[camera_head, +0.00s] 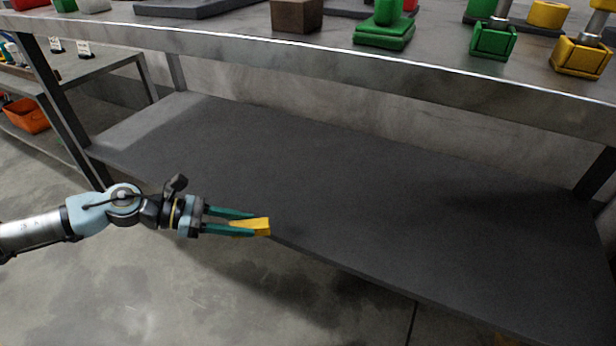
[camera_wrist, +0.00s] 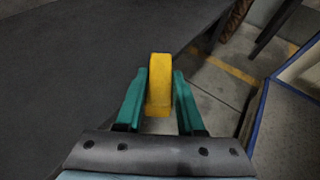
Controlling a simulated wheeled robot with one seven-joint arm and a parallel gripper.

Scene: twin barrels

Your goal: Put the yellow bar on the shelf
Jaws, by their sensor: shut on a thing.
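The yellow bar (camera_head: 262,226) is held between the green fingers of my gripper (camera_head: 254,224), its end sticking out past the fingertips. In the wrist view the bar (camera_wrist: 159,85) stands between the two fingers (camera_wrist: 160,88). The shelf (camera_head: 330,195) is the wide, dark lower board under the workbench. In the head view my gripper and the bar overlap the shelf's front edge. In the wrist view the shelf (camera_wrist: 90,60) lies to the left of the bar and bare floor shows to its right. The height of the bar over the shelf is hard to tell.
The workbench top (camera_head: 330,55) runs above the shelf and carries a brown block (camera_head: 297,15), green blocks (camera_head: 385,30) and yellow blocks (camera_head: 580,55). A table leg (camera_head: 62,110) stands at the shelf's left end. An orange bin (camera_head: 27,115) is at far left. The shelf surface is clear.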

